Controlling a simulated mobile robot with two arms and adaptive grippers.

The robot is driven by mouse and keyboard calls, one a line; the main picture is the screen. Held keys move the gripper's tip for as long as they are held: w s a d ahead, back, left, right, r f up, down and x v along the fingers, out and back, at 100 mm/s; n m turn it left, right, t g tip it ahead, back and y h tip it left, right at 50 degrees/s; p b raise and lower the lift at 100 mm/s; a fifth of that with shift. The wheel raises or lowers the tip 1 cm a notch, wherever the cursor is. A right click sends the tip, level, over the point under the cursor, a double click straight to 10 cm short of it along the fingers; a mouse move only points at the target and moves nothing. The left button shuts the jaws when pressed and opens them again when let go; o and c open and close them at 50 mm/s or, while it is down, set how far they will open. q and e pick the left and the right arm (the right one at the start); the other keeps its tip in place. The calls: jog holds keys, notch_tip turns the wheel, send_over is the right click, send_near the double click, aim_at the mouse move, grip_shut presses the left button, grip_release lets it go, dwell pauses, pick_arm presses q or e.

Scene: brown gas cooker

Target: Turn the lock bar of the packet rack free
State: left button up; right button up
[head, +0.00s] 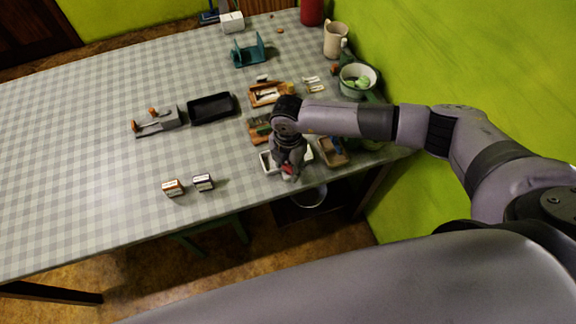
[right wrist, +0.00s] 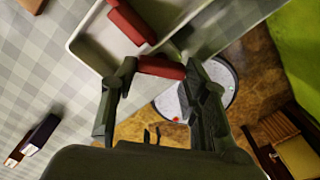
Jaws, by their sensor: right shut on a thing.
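My right gripper (head: 289,176) is at the front edge of the table, over a white tray-like holder (head: 267,163). In the right wrist view my right gripper (right wrist: 160,72) is shut on a short red bar (right wrist: 162,67), which lies across between the fingertips by the holder's rim (right wrist: 88,62). Another red piece (right wrist: 128,22) lies in the white holder. I cannot tell whether the held bar is attached to it. The arm hides part of the holder in the head view. No rack is plainly recognisable. My left gripper is not in view.
Two small boxes (head: 173,188) (head: 203,182) stand left of the gripper. A black tray (head: 211,108), a grey fixture with orange knobs (head: 157,121) and a teal stand (head: 249,51) are farther back. Wooden trays crowd the right side by the green wall. The table's left is clear.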

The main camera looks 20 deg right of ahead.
jog(key=n+b, duration=0.3)
jog(key=n, duration=0.2)
jog(key=shift+d+f, duration=0.1)
jog(key=shift+f, duration=0.05)
jog(key=n+b, duration=0.3)
jog(key=n, duration=0.1)
jog(key=shift+d+n+b, duration=0.1)
jog(key=shift+n+b, duration=0.7)
jog(key=shift+n, duration=0.1)
jog(key=shift+r, duration=0.2)
jog(key=o, duration=1.1)
jog(key=shift+s, duration=0.1)
jog(key=shift+o, duration=0.2)
